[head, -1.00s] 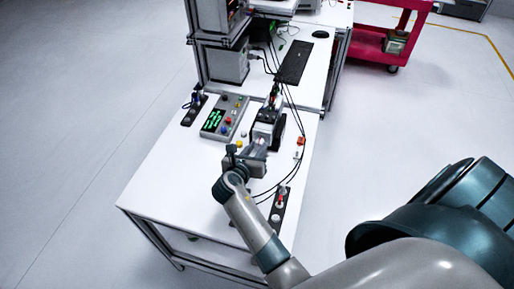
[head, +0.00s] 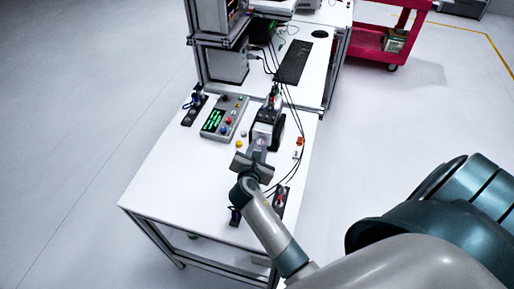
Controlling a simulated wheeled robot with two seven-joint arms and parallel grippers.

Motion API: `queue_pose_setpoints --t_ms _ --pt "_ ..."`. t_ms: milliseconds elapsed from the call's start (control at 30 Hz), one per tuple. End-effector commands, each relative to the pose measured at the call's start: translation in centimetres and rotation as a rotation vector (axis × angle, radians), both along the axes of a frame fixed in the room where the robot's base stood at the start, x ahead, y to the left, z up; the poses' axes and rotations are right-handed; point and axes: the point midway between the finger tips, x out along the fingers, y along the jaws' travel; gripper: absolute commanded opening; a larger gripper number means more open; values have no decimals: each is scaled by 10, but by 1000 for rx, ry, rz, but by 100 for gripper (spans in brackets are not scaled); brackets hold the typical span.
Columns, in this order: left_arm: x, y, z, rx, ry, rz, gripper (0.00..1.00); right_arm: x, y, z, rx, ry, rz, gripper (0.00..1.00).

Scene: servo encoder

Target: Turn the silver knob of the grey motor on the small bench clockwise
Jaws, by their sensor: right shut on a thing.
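The grey and black motor (head: 265,131) stands on the small white bench (head: 165,180), toward its back right. Its silver knob (head: 259,146) faces my right arm and is mostly hidden by the gripper. My right gripper (head: 257,153) is at the near side of the motor, shut on the silver knob. The gripper body is rolled and tilted over the bench. The fingertips are small and partly hidden here. My left gripper does not show.
A control box (head: 225,117) with a green display and coloured buttons stands left of the motor. Dark connector strips lie at the bench's left (head: 194,109) and near right (head: 280,201). Black cables run along the right side. The bench's front left is clear.

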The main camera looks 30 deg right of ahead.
Motion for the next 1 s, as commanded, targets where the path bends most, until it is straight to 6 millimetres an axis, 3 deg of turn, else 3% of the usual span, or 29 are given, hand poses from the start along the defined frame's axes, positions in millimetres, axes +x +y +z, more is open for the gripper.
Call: queue_pose_setpoints --t_ms 467,1000 --pt "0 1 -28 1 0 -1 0 -2 -4 -6 291 -347 0 4" --pt "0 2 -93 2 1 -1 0 -4 -5 -10 602 -711 -1 4"
